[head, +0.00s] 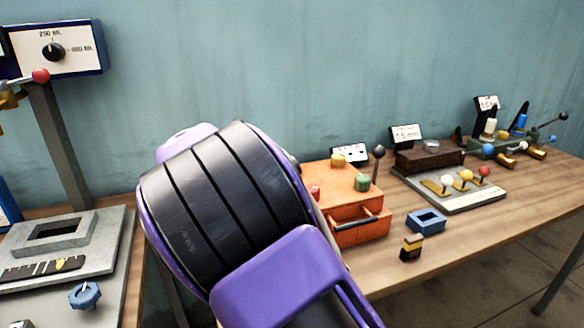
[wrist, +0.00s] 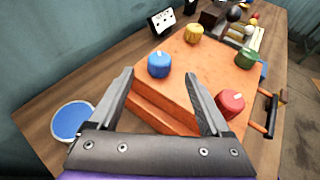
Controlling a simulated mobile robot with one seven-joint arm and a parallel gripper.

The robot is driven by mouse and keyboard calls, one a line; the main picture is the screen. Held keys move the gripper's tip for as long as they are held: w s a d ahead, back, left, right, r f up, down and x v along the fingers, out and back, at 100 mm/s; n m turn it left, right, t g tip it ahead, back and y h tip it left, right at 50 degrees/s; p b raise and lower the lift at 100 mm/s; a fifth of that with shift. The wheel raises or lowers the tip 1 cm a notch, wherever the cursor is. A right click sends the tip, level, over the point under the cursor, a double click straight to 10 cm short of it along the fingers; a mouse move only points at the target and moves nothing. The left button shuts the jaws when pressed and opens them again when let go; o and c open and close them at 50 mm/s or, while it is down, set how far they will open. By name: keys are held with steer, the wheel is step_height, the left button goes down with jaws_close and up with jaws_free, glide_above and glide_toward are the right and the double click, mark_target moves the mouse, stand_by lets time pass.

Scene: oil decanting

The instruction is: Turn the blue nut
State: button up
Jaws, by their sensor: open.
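The blue nut (wrist: 159,65) sits on the top of the orange box (wrist: 180,100), near its left edge in the wrist view. It has a small white mark on top. My gripper (wrist: 159,77) is open and empty, and the nut appears between and just beyond its fingertips, with no visible contact. In the head view the orange box (head: 345,192) stands on the wooden table, but my arm covers its left part, the blue nut and my gripper.
The box also carries a yellow nut (wrist: 194,33), a green nut (wrist: 246,58) and a red nut (wrist: 230,104), the red one close to my right finger. A blue disc with a pale rim (wrist: 72,122) lies left of the box. A small blue open block (head: 426,221) stands right of it.

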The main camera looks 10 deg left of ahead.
steer(key=x, duration=0.9)
steer(key=shift+b, duration=0.4)
steer(key=shift+r, duration=0.1)
jaws_close()
